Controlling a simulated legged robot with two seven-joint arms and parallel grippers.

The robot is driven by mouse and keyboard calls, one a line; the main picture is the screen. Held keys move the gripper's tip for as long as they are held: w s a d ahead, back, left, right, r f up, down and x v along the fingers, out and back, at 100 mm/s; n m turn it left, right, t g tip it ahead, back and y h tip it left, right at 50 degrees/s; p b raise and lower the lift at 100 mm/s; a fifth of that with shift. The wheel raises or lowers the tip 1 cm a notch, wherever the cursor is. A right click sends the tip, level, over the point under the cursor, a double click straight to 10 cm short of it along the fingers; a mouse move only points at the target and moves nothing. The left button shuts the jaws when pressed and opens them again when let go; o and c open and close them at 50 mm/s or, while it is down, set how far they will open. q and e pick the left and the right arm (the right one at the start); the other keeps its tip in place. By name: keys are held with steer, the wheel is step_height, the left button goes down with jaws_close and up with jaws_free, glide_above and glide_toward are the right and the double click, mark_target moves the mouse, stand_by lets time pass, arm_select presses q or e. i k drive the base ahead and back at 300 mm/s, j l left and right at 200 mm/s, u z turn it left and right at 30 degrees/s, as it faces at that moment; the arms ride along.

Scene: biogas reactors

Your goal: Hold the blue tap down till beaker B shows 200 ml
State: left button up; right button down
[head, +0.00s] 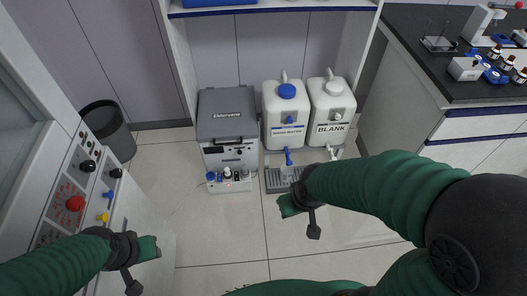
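The blue tap (288,156) is low on the front of the left white canister (287,112), which has a blue cap and a blue label. A small clear vessel (287,173) seems to stand under it on a grey slatted tray (272,182); its letter, marks and level are too small to read. My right gripper (299,216) is in front of the tray in the picture, apart from the tap, its fingers spread and empty. It hides part of the tray. My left gripper (141,265) is at the lower left by the control panel, also spread and empty.
A second canister (331,112) marked BLANK stands at right with a white tap. A grey Eldervann unit (227,125) with small bottles is at left.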

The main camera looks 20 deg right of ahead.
mark_target(289, 163)
steer(key=i+l+u, duration=0.1)
steer(key=i+l, duration=0.15)
steer(key=i+l+u, duration=0.15)
steer(key=l, duration=0.3)
steer(key=i+l+u, duration=0.1)
steer(key=i+l, duration=0.2)
steer(key=i+l+u, duration=0.15)
steer(key=l, duration=0.35)
steer(key=i+l+u, duration=0.1)
steer(key=i+l, duration=0.15)
steer(key=l, duration=0.15)
